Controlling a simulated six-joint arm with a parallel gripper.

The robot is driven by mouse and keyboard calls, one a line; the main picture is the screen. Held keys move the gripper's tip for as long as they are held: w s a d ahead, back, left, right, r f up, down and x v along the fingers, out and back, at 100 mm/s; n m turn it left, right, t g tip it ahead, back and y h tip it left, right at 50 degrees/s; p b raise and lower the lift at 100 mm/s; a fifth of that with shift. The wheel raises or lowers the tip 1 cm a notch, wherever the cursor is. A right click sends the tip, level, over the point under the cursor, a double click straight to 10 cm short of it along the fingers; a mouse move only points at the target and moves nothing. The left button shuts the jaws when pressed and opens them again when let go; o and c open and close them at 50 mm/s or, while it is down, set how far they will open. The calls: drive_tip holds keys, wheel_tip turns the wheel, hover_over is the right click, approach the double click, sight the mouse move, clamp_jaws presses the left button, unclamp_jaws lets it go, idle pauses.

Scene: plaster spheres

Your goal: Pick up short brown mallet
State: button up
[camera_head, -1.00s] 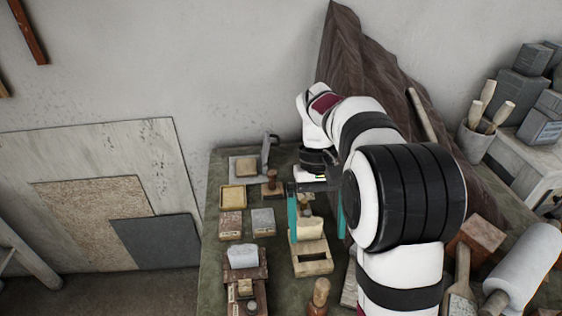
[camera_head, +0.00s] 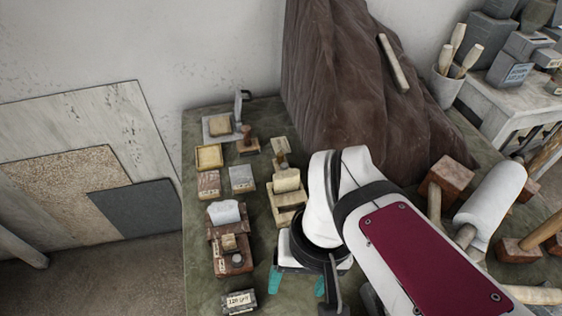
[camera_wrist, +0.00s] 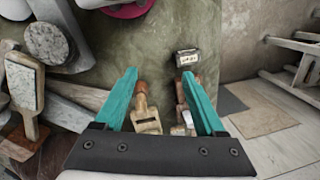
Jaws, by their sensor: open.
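A brown block-headed mallet (camera_head: 450,178) with a pale handle lies on the right half of the table in the head view. A second brown mallet head (camera_head: 513,250) with a long handle lies further right; which of them is the short one I cannot tell. My gripper (camera_head: 298,283) is well to the left of both, low in the picture, with its teal fingers pointing down. In the wrist view my gripper (camera_wrist: 158,75) is open and empty. A wooden tool with a rounded brown handle (camera_wrist: 143,112) shows between the fingers, apparently below them. I cannot make out a mallet for certain there.
A white roller (camera_head: 490,205) lies beside the mallets. Several small boxes and stamps, including a yellow tray (camera_head: 209,157), fill the table's left side. A brown cloth (camera_head: 350,100) drapes over the back. A pot of tools (camera_head: 446,85) stands back right.

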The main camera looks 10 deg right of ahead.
drive_tip(key=w+d+r+n+h, duration=0.1)
drive_tip(key=w+d+r+n, duration=0.15)
drive_tip(key=w+n, duration=0.35)
drive_tip(key=w+d+r+n+h, duration=0.1)
drive_tip(key=w+d+n, duration=0.2)
drive_tip(key=w+n, duration=0.35)
drive_tip(key=shift+m, duration=0.25)
drive_tip(key=f, duration=1)
drive_tip(key=w+f, duration=0.1)
drive_tip(key=f, duration=0.4)
drive_tip(key=shift+f, duration=0.1)
clamp_jaws()
